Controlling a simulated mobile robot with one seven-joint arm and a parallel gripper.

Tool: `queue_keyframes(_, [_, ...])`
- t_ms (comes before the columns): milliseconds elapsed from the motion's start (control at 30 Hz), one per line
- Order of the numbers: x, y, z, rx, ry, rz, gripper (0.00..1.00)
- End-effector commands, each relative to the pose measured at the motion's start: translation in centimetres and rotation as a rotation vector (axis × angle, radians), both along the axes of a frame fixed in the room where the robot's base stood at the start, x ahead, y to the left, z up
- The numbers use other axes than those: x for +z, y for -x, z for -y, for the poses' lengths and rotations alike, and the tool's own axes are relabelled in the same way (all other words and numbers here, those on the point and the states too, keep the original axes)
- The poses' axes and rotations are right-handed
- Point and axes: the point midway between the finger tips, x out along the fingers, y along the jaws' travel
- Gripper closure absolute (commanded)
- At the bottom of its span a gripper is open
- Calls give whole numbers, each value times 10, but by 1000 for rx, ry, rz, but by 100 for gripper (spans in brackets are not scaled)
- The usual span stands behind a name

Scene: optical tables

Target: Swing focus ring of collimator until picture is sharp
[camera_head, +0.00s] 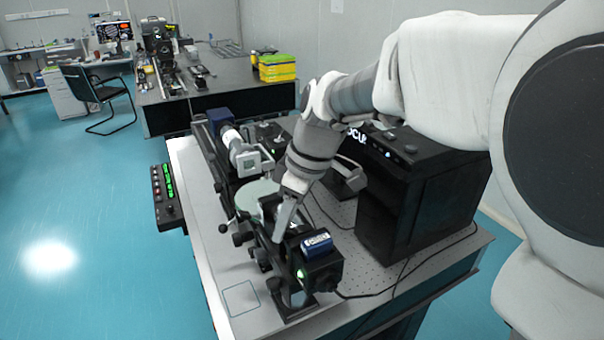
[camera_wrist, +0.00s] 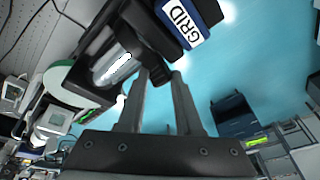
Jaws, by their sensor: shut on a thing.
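The collimator (camera_wrist: 108,66) shows in the wrist view as a dark body with a silvery tube, beside a block labelled GRID (camera_wrist: 183,22). A dark ribbed part that looks like its focus ring (camera_wrist: 156,64) lies at my fingertips. My gripper (camera_wrist: 160,74) is shut on this part, with its two fingers on either side. In the head view my gripper (camera_head: 278,236) reaches down to the rail next to the block with the blue label (camera_head: 317,242); the ring is hidden there. I cannot tell whether any picture is sharp.
A tall black box (camera_head: 420,200) with white lettering stands right of the rail, close to my arm. Cables run over the perforated table (camera_head: 240,275). A pale round disc (camera_head: 257,196) and a blue-ended tube (camera_head: 220,120) stand farther back.

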Motion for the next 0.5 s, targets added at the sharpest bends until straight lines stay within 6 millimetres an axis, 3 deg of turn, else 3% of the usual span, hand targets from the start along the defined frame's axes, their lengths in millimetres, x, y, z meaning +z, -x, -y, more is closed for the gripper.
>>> queue_keyframes(133, [-2,2,1,0,5,-7,100])
queue_keyframes(167, [-2,2,1,0,5,-7,61])
queue_keyframes(300, [-1,1,1,0,4,-4,38])
queue_keyframes(500, [-1,1,1,1,4,-2,38])
